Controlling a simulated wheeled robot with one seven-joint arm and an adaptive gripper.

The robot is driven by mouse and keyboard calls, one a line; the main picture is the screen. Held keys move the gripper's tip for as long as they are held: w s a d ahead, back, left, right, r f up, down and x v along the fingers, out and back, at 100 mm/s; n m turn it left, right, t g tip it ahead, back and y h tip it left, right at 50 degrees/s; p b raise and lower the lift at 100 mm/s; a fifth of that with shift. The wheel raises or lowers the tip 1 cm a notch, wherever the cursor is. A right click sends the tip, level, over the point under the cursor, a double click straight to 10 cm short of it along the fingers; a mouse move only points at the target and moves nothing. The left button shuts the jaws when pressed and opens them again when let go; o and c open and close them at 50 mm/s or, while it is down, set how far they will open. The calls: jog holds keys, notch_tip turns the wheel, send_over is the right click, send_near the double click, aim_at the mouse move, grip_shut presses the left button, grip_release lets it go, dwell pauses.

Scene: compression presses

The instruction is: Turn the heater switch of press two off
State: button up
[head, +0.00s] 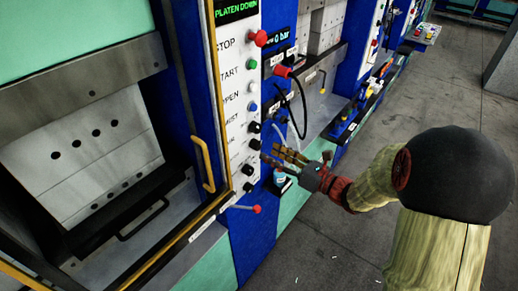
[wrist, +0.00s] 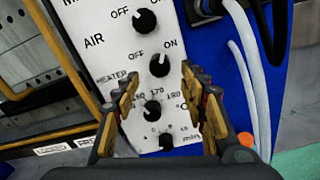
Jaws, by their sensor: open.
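The heater switch (wrist: 159,65) is a round black knob on a white panel (wrist: 95,20), with OFF at its upper left, ON at its upper right and HEATER to its left. A small light mark shows near its top; I cannot surely tell which word it points at. My gripper (wrist: 160,90) is open, its fingertips either side of the space just below the switch, apart from it. In the head view, the switch (head: 254,144) sits low on the panel and my gripper (head: 272,155) is at its right. No press number is readable.
The similar AIR knob (wrist: 145,20) is just above; a temperature dial (wrist: 152,109) and a minutes dial (wrist: 166,141) are below. Pale hoses (wrist: 245,90) hang to the right. A yellow door handle (head: 206,165) and red-knobbed lever (head: 256,209) stick out near the panel.

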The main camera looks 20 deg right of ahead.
aim_at(259, 148)
jog(key=shift+b+x, duration=0.35)
jog(key=shift+x, duration=2.35)
jog(key=shift+c, duration=1.3)
jog(key=c, duration=0.8)
grip_shut()
